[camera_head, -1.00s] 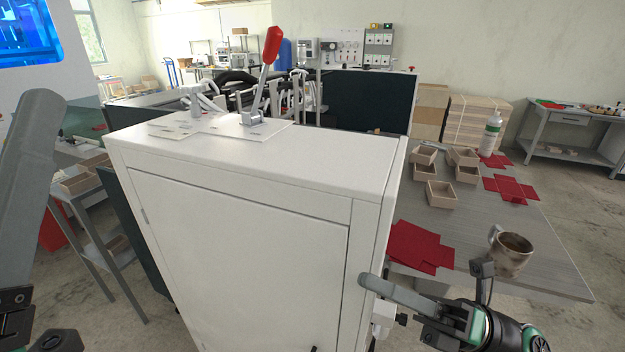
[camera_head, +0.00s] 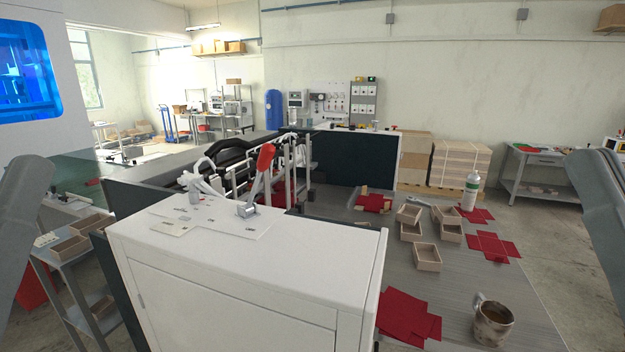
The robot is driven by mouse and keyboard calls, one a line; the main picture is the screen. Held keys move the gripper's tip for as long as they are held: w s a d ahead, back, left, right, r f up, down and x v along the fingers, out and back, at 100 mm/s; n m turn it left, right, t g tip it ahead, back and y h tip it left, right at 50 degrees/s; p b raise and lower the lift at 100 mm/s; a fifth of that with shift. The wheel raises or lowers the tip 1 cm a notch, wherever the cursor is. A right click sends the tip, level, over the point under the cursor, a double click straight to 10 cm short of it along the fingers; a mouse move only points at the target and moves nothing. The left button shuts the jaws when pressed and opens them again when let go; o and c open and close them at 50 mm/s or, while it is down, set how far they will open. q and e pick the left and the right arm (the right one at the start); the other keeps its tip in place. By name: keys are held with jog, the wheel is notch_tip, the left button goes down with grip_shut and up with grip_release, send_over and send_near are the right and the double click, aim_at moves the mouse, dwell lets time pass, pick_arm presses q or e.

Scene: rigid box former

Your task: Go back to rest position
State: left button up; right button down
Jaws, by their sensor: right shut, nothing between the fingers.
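Only a grey link of each of my arms shows, my left arm link (camera_head: 22,235) at the left edge and my right arm link (camera_head: 603,205) at the right edge. Both grippers are outside the picture, so I see no fingers. The arm links stand raised at the sides, apart from the white cabinet (camera_head: 235,300) and the table (camera_head: 500,335). The cabinet carries a lever with a red handle (camera_head: 263,160), which leans to the right.
The table on the right holds several wooden trays (camera_head: 427,257), red cut sheets (camera_head: 405,315), a mug (camera_head: 492,322) and a white bottle (camera_head: 470,190). A shelf cart (camera_head: 75,250) with trays stands at the left. The space above the cabinet and table is clear.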

notch_tip(320, 180, up, 37)
jog(key=p, duration=3.4)
